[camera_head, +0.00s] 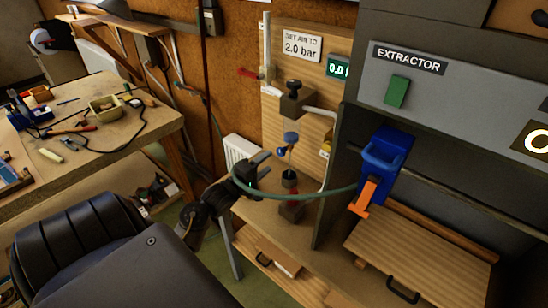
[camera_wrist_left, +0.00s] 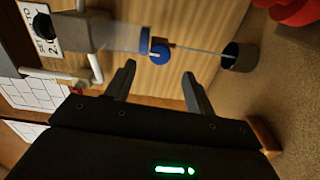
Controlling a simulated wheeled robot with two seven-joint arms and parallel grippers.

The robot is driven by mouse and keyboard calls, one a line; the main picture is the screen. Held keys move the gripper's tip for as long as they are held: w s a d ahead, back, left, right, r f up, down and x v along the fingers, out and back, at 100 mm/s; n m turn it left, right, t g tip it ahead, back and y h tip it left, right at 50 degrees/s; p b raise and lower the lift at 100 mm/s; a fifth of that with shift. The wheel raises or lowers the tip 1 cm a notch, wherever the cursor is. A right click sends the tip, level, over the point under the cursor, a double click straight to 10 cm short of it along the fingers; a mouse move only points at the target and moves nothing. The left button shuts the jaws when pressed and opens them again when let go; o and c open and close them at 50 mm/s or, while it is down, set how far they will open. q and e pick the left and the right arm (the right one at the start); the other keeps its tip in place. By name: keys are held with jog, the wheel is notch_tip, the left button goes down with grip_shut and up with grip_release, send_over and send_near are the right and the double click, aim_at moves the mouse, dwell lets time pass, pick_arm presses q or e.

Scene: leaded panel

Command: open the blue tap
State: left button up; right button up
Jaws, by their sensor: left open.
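The blue tap shows in the head view as a round blue knob (camera_head: 291,138) on the board, with a smaller blue piece (camera_head: 281,152) just below it. In the left wrist view a blue round piece (camera_wrist_left: 160,54) lies just ahead of the gap between my fingertips, beside a pale cylinder with a blue rim (camera_wrist_left: 144,40). My left gripper (camera_head: 267,164) is open and empty, a little left of and below the tap. Its two fingers (camera_wrist_left: 159,72) stand apart, and no contact with the tap shows. My right gripper is not in view.
A dark cup (camera_head: 289,178) stands below the tap. A green hose (camera_head: 320,195) runs across to a blue holder (camera_head: 385,153) with an orange part (camera_head: 364,198). A regulator block (camera_head: 295,100) is above the tap. A cluttered workbench (camera_head: 140,128) is left.

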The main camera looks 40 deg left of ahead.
pick_arm(q)
jog(key=shift+s+b, duration=0.4)
jog(key=shift+s, duration=1.7)
